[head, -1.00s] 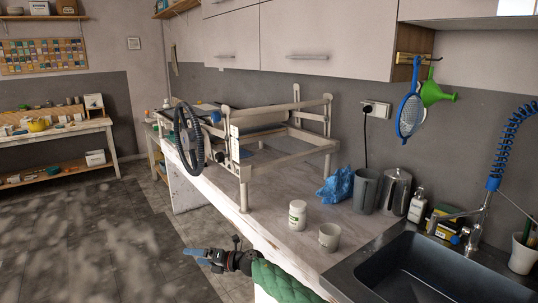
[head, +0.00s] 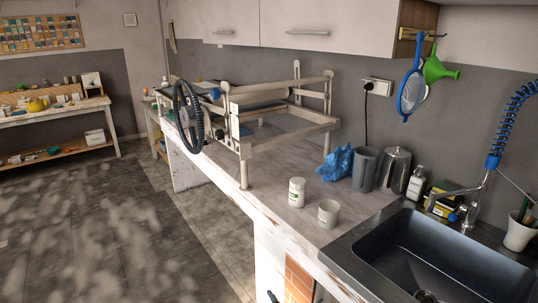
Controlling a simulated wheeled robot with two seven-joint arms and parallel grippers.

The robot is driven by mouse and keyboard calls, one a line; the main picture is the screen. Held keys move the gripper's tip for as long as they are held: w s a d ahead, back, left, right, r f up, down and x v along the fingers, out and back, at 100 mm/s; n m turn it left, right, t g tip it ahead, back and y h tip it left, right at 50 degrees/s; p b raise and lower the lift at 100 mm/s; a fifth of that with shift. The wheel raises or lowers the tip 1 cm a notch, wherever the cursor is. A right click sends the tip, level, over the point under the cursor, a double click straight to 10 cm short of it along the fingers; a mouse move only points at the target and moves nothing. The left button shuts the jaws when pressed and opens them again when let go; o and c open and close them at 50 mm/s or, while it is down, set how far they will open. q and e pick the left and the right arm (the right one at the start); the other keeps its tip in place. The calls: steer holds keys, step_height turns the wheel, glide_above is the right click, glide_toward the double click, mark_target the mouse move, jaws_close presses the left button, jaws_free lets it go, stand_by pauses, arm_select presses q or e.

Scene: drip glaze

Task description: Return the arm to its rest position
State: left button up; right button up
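Only a small dark tip (head: 272,297) shows at the bottom edge, in front of the counter's brick-patterned side. It looks like the end of my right gripper; the rest of that arm is out of the picture. Whether its fingers are open or shut cannot be seen. My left gripper is not in view. A white lidded jar (head: 297,192) and a grey-white cup (head: 328,213) stand upright on the counter (head: 275,222), apart from the tip.
A dark sink (head: 365,255) with a blue-coiled tap (head: 497,140) is at right. A grey pitcher (head: 365,169), metal jug (head: 395,170) and blue crumpled cloth (head: 337,163) stand behind. A wheeled press frame (head: 245,150) occupies the counter's far part. The floor at left is clear.

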steer(key=s+d+f+m+g+h, duration=0.3)
steer(key=s+d+f+m, duration=0.3)
steer(key=s+f, duration=0.45)
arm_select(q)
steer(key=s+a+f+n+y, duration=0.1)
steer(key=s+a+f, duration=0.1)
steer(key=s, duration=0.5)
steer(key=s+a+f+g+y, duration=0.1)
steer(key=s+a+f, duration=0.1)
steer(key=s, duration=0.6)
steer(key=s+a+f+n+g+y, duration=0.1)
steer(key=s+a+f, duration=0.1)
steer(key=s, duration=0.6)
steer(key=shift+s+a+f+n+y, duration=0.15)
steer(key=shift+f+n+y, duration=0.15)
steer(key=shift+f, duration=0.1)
arm_select(e)
steer(key=s+d+f+m+g, duration=0.1)
steer(key=s+d+f+g, duration=0.2)
steer(key=s, duration=0.8)
steer(key=s+d+f+m+g, duration=0.2)
steer(key=s+d, duration=0.4)
steer(key=s, duration=0.5)
steer(key=s+d+f+m+g, duration=0.2)
steer(key=s+d+f+g, duration=0.2)
steer(key=s, duration=0.7)
steer(key=shift+d+f+h, duration=0.35)
steer(key=shift+f+h, duration=0.05)
steer(key=shift+f, duration=0.4)
